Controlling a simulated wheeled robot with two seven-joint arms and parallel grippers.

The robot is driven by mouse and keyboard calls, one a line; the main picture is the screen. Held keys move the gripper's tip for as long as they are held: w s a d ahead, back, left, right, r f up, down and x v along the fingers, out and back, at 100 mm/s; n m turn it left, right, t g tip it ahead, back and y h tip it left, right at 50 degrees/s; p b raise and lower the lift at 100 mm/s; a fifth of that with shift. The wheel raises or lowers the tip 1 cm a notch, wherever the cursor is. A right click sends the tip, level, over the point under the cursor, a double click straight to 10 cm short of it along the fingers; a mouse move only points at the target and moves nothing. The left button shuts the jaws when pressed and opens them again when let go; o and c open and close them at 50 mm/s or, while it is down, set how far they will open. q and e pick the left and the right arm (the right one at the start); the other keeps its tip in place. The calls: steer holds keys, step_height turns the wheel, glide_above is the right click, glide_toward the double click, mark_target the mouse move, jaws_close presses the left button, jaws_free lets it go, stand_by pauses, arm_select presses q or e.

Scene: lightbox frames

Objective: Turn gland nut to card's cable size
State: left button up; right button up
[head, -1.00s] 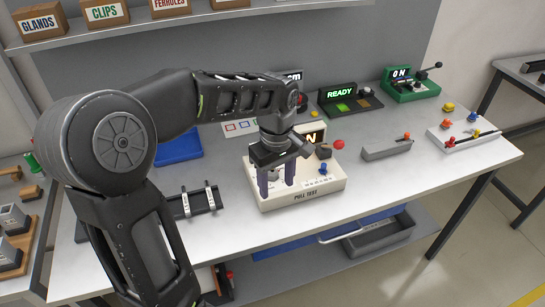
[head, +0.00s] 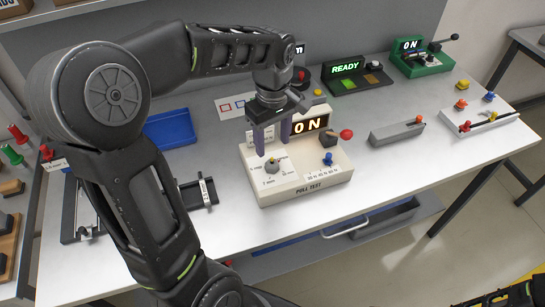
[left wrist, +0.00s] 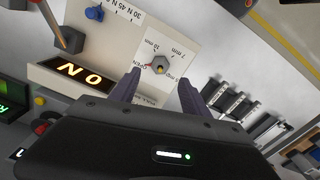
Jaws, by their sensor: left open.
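The gland nut (head: 272,166) is a small metallic knob on the front left of the cream PULL TEST box (head: 318,180). It also shows in the left wrist view (left wrist: 160,65), ringed by printed marks including 7 mm and 10 mm. Its exact pointing is too small to tell. My left gripper (head: 272,146) is open and empty, its purple fingers apart above and just behind the nut. In the left wrist view the fingertips (left wrist: 159,82) flank the nut without visibly touching it. I cannot make out a card with a cable size.
A blue tray (head: 170,129) lies left, a grey block (head: 397,133) right. A READY unit (head: 350,77) stands behind.

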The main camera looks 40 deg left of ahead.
mark_target(273, 158)
arm_select(q)
step_height(273, 158, down, 7)
steer(key=shift+s+f+p, duration=0.1)
steer(key=shift+f+p, duration=0.05)
steer(key=shift+p, duration=0.35)
jaws_close()
stand_by(0.4)
